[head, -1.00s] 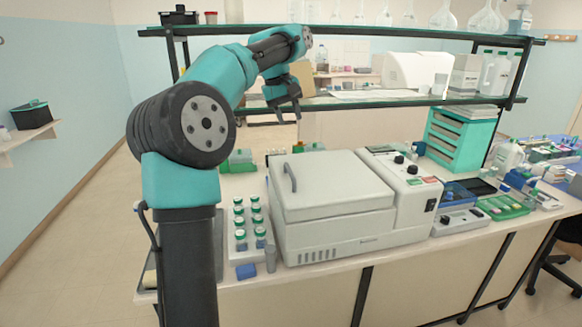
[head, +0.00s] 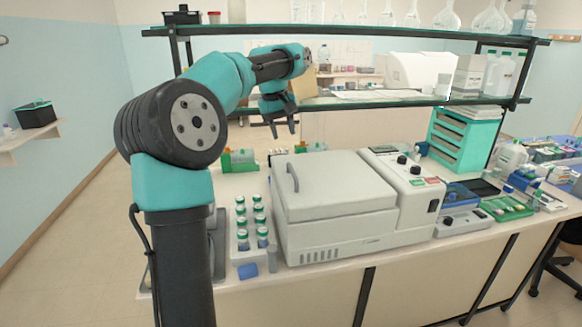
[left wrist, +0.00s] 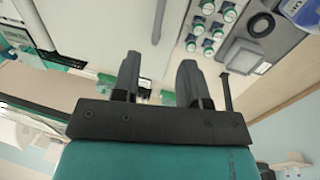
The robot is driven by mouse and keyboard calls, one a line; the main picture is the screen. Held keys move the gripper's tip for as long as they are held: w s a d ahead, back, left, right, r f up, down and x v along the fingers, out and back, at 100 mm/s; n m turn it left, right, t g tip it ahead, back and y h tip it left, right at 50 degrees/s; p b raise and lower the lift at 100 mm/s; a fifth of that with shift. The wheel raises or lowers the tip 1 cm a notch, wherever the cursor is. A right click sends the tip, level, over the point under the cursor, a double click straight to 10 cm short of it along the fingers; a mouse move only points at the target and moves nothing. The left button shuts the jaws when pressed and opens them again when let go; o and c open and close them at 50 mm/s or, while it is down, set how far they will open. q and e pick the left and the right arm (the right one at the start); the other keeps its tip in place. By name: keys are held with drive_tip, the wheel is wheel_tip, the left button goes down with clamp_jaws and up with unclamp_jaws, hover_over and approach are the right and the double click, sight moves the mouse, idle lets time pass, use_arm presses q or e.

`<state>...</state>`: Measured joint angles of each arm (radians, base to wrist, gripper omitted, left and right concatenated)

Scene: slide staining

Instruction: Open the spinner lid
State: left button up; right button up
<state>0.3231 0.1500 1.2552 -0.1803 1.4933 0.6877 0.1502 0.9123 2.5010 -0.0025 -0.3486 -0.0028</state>
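The spinner is a white box-shaped machine whose lid (head: 338,184) is down, with a grey curved handle (head: 293,177) at its left side. The lid (left wrist: 95,22) and handle (left wrist: 158,20) also show in the left wrist view. My left gripper (head: 283,134) hangs fingers-down above and behind the spinner's back left corner, apart from the handle. In the left wrist view the two dark fingers of my left gripper (left wrist: 158,68) are spread with nothing between them. The handle appears beyond the gap between them. My right gripper is not in view.
A rack of green-capped vials (head: 243,243) stands left of the spinner. The spinner's control panel (head: 405,170) is on its right. A shelf (head: 350,104) runs above the back of the bench. Green-topped items (head: 240,157) stand behind the rack.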

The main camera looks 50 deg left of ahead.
sight(292, 170)
use_arm(q)
drive_tip(key=f, duration=0.4)
drive_tip(key=w+f, duration=0.1)
drive_tip(key=f, duration=0.3)
drive_tip(key=w+d+f, duration=0.1)
drive_tip(key=f, duration=0.3)
drive_tip(key=shift+d, duration=0.1)
drive_tip(key=shift+r, duration=0.1)
drive_tip(key=shift+c, duration=0.5)
clamp_jaws()
